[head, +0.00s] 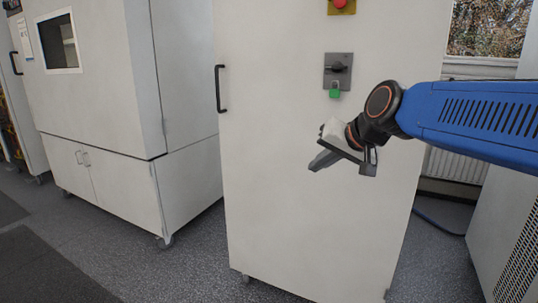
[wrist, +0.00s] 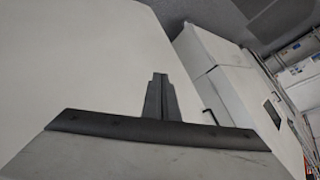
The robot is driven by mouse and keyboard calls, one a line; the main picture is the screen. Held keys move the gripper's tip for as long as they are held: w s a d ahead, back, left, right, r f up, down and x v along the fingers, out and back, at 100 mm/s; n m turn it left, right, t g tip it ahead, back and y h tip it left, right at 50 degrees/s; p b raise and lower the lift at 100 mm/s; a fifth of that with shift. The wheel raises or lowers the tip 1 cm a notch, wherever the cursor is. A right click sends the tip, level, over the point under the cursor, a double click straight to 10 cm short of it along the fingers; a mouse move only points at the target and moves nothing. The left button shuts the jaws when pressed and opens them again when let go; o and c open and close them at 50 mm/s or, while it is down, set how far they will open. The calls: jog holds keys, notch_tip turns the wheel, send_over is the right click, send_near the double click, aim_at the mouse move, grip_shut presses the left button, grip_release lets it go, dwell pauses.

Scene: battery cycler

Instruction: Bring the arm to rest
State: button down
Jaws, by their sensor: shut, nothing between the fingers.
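My blue arm (head: 475,117) reaches in from the right edge in the head view, with a dark wrist at its end. My gripper (head: 322,160) hangs in front of the tall white cabinet (head: 290,210), pointing left and slightly down. Its fingers are closed together and hold nothing. In the wrist view the closed dark fingers (wrist: 158,97) stick out from the gripper's dark bar. The pale cabinet face lies beside them there. I cannot tell the exact gap between gripper and cabinet.
The cabinet carries a dark rotary switch (head: 338,68) with a green padlock (head: 335,91), a red button (head: 340,4) above and a black handle (head: 220,89). A white chamber (head: 95,100) on casters stands left. Grey floor (head: 190,260) lies open between them. A radiator (head: 455,164) is behind my arm.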

jog(key=s+d+f+g+h, duration=0.1)
jog(key=s+d+f, duration=0.4)
jog(key=s+f, duration=0.2)
jog(key=s+d+f+n+g+h, duration=0.1)
jog(key=s+d+f+h, duration=0.1)
jog(key=s+d+f, duration=0.4)
jog(key=s+d+f+g+h, duration=0.1)
jog(key=s+d+f+h, duration=0.1)
jog(key=s+d+f, duration=0.3)
jog(key=s+f, duration=0.3)
jog(key=s, duration=0.4)
jog(key=shift+s+d+f+n, duration=0.2)
jog(key=shift+s+f+n, duration=0.1)
jog(key=shift+s+f, duration=0.1)
